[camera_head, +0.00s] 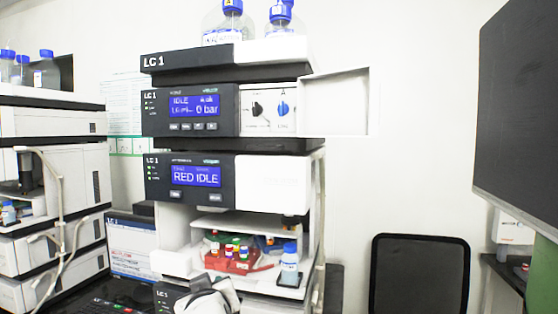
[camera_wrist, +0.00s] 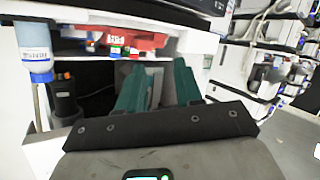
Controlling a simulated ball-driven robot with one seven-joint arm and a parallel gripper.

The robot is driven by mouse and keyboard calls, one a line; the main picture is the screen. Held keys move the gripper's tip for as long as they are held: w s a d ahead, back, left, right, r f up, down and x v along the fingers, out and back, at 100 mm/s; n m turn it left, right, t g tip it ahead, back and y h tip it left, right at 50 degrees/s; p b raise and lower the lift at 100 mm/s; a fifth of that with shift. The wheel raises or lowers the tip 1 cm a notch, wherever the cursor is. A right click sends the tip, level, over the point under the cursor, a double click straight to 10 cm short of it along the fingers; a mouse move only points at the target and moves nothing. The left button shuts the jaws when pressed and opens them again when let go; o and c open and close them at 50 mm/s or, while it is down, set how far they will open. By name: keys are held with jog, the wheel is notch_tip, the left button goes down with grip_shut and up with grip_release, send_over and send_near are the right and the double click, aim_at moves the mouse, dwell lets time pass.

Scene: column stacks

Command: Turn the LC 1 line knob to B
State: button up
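The LC 1 stack (camera_head: 232,165) stands left of centre in the head view. Its upper module has a white panel with a black knob (camera_head: 257,108) and a blue knob (camera_head: 283,108). The labels by the knobs are too small to read, so I cannot tell which is the line knob or where each points. My gripper (camera_wrist: 160,85) shows in the wrist view with its two teal fingers apart and nothing clearly held. It is low in front of the stack, well below the knobs. The knobs are not in the wrist view.
An open white door (camera_head: 335,103) sticks out right of the knob panel. Blue-capped bottles (camera_head: 229,24) stand on top. Below, a red vial rack (camera_head: 232,256) and a bottle (camera_head: 289,266) sit in the open bay. A black chair (camera_head: 418,275) and monitor (camera_head: 520,110) are at right.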

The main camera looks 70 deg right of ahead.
notch_tip(320, 180, up, 14)
jog(key=s+d+m+h, duration=0.2)
jog(key=d+m+h, duration=0.1)
jog(key=h, duration=0.2)
jog(key=m+g+h, duration=0.6)
jog(key=m+g, duration=0.1)
send_near(280, 109)
jog(key=p+x, duration=0.3)
jog(key=x, duration=0.4)
jog(key=shift+s+r, duration=0.15)
jog(key=shift+r, duration=0.1)
jog(key=shift+d+r, duration=0.15)
jog(key=shift+d, duration=0.5)
jog(key=shift+c, duration=0.2)
grip_shut()
